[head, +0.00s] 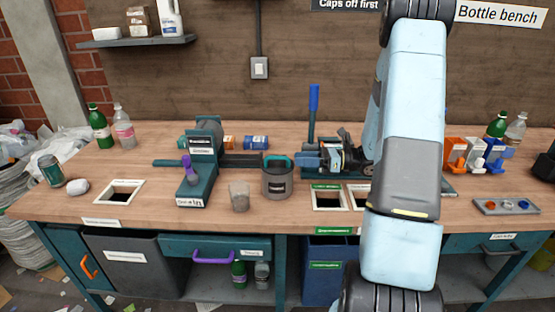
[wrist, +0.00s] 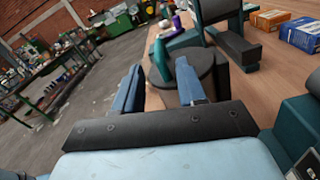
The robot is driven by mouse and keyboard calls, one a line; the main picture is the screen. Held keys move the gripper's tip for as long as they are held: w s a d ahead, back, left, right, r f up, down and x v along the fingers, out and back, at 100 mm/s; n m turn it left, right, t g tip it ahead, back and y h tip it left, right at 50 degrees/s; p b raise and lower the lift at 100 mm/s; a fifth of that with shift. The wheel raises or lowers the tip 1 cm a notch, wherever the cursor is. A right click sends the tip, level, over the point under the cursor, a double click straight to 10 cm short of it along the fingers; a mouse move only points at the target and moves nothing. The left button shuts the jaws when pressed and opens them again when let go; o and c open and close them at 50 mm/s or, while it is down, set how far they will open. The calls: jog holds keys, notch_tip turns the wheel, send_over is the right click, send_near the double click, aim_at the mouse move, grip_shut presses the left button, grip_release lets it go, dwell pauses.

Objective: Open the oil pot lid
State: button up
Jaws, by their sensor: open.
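The oil pot (head: 277,185) is a grey round pot with a label, standing on the bench near the middle in the head view. Its lid carries a teal handle (head: 278,161) and sits on the pot. In the wrist view the dark round lid (wrist: 203,63) shows just beyond my fingers, with the teal handle on top. My gripper (wrist: 160,88) is open and empty, its two blue fingers pointing towards the pot, apparently short of the handle. The pot's lower body is mostly hidden in the wrist view.
A clear cup (head: 239,197) stands left of the pot. A teal crank machine (head: 205,135) is behind it to the left, and a press with a blue lever (head: 314,110) stands to the right. A framed bench opening (head: 328,211) lies at front right.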

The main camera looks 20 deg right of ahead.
aim_at(286, 159)
jog(key=x, duration=0.8)
jog(key=shift+a, duration=0.15)
grip_shut()
jog(key=shift+f, duration=0.1)
